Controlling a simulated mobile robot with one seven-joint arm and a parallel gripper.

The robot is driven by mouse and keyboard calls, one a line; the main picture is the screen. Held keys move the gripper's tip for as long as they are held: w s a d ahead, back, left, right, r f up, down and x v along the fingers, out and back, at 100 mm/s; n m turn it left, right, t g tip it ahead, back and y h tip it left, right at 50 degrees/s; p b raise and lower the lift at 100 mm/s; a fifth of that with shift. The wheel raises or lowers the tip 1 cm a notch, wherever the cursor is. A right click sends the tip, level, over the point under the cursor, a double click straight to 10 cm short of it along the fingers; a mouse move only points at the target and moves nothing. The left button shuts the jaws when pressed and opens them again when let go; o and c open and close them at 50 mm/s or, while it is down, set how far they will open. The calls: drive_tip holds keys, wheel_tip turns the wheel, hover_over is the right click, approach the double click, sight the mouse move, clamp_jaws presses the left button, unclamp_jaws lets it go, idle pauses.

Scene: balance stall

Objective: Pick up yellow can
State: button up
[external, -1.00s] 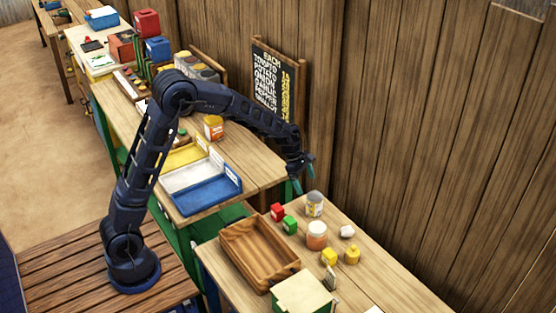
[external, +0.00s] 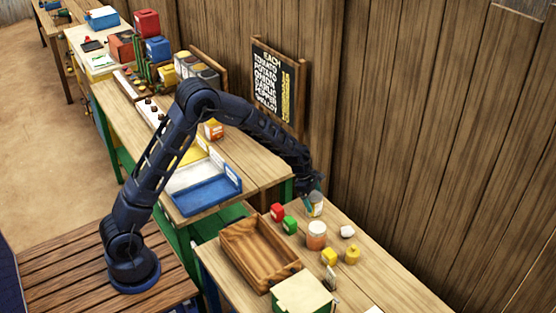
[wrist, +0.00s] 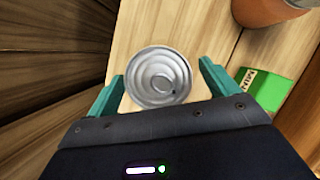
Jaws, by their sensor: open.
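A can with a silver top (external: 317,209) stands upright near the far edge of the front table, by the wall. Its label shows some yellow in the external view, partly hidden by my gripper. In the wrist view the round metal lid (wrist: 159,77) lies between my two teal fingers. My gripper (external: 310,196) is open, pointing down over the can, one finger on each side. I cannot tell whether either finger touches it.
A yellow box (external: 329,257), a yellow bottle-like item (external: 352,255) and a wooden tray (external: 233,262) are nearer. The wooden wall (external: 400,140) is close behind.

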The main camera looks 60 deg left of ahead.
sight(320, 215)
drive_tip(key=x, duration=0.3)
drive_tip(key=shift+f, duration=0.1)
drive_tip(key=c, duration=1.3)
